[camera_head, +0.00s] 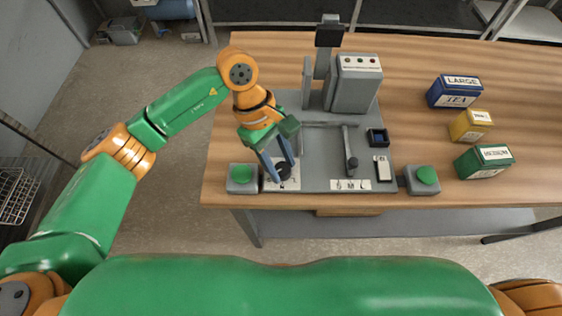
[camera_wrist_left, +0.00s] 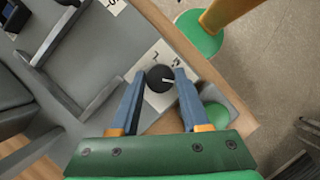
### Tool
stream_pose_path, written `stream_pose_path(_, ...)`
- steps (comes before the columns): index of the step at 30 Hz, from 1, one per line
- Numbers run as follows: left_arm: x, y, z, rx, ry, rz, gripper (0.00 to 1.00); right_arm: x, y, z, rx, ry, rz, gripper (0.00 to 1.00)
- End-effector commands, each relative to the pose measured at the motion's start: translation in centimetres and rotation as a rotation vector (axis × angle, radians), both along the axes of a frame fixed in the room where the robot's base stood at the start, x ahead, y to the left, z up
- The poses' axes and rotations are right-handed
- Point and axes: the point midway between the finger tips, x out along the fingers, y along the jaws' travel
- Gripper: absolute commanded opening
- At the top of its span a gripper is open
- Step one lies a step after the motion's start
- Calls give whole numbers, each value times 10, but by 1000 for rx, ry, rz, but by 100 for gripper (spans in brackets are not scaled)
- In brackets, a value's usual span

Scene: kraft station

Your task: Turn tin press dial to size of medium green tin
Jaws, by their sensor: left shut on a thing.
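The tin press (camera_head: 310,160) stands on the wooden table. Its black dial (camera_head: 283,169) sits on a white label plate at the press's front left. In the left wrist view the dial (camera_wrist_left: 160,78) shows a white pointer line, with letters on the plate beside it. My left gripper (camera_head: 281,174) reaches down from above, its blue fingers shut on the dial, one on each side. The medium green tin (camera_head: 483,161) stands at the right of the table, labelled MEDIUM. My right gripper is not in view.
A blue LARGE tea tin (camera_head: 455,91) and a yellow tin (camera_head: 470,125) stand behind the green tin. Green buttons flank the press, at left (camera_head: 242,175) and right (camera_head: 427,175). A lever (camera_head: 351,160) rises near an S M L plate (camera_head: 350,185).

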Motion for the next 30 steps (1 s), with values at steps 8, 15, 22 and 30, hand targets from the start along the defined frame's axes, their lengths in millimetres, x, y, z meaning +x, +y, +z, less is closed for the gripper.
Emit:
stream_pose_path(8, 0, 1, -6, -3, -6, 228, 0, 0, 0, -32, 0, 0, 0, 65)
stream_pose_path(15, -2, 2, -7, -2, -7, 454, 0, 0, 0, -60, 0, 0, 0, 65)
stream_pose_path(22, -3, 2, -6, -2, -7, 654, 0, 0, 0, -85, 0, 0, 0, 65)
stream_pose_path(30, -4, 1, -4, -1, -6, 831, 0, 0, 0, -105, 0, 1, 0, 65)
